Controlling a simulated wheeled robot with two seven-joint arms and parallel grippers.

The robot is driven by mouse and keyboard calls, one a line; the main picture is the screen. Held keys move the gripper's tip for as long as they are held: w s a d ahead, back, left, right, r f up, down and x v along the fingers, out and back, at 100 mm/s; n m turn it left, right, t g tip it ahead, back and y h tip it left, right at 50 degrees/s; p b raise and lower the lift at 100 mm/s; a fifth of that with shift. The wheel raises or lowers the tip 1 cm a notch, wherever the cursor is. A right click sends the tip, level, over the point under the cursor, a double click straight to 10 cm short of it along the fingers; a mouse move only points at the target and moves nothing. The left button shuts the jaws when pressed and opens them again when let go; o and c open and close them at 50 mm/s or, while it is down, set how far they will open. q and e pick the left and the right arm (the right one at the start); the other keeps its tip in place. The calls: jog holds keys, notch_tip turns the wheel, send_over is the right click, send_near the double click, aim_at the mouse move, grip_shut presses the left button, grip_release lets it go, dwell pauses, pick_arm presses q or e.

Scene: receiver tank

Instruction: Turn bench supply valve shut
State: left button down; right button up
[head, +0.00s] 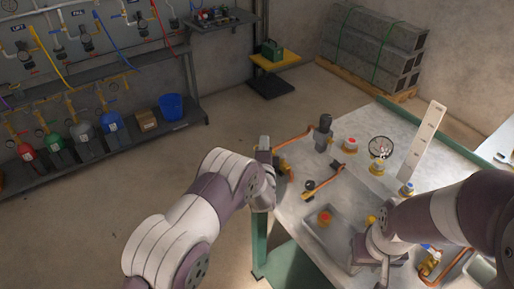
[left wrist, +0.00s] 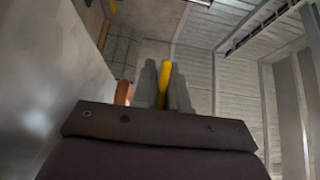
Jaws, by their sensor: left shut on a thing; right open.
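My left gripper (head: 265,146) is at the left edge of the bench, beside a copper pipe (head: 295,138). In the left wrist view its two fingers (left wrist: 165,85) are shut on a yellow handle (left wrist: 165,78), which looks like the valve's lever. The valve's body is hidden behind the gripper in both views. A piece of copper pipe (left wrist: 123,92) shows just left of the fingers. My right gripper (head: 372,262) is open over the near part of the bench, with nothing visible between its fingers.
The bench (head: 300,205) holds a dark upright fitting (head: 323,132), a grey tray (head: 348,222), a wire wheel (head: 380,147) and a tall white perforated strip (head: 424,140). A wall rack with gas bottles (head: 54,143) and a blue bin (head: 171,107) stands at left. Open floor lies between.

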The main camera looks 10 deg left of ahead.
pick_arm(q)
jog(key=s+n+y, duration=0.1)
jog(key=y, duration=0.1)
jog(key=n+g+y, duration=0.1)
jog(key=y, duration=0.1)
jog(key=s+a+n+y+b, duration=0.1)
jog(key=n+y, duration=0.1)
jog(key=shift+s+f+g, duration=0.25)
jog(key=shift+s+g, duration=0.1)
jog(key=shift+g, duration=0.05)
pick_arm(e)
jog(key=shift+f, duration=0.6)
pick_arm(q)
jog(key=shift+s+n+g+y+b, duration=0.2)
jog(key=shift+s+n+g+y, duration=0.25)
jog(key=shift+n+g+y, duration=0.45)
jog(key=shift+s+n+g+y+b, duration=0.15)
jog(key=shift+s+n+g+y, duration=0.4)
jog(key=shift+y, duration=0.65)
pick_arm(e)
jog(key=shift+f, duration=0.35)
pick_arm(q)
jog(key=c, duration=1.2)
grip_release()
jog(key=shift+r, duration=0.1)
jog(key=shift+c, duration=0.2)
jog(key=shift+w+r, duration=0.1)
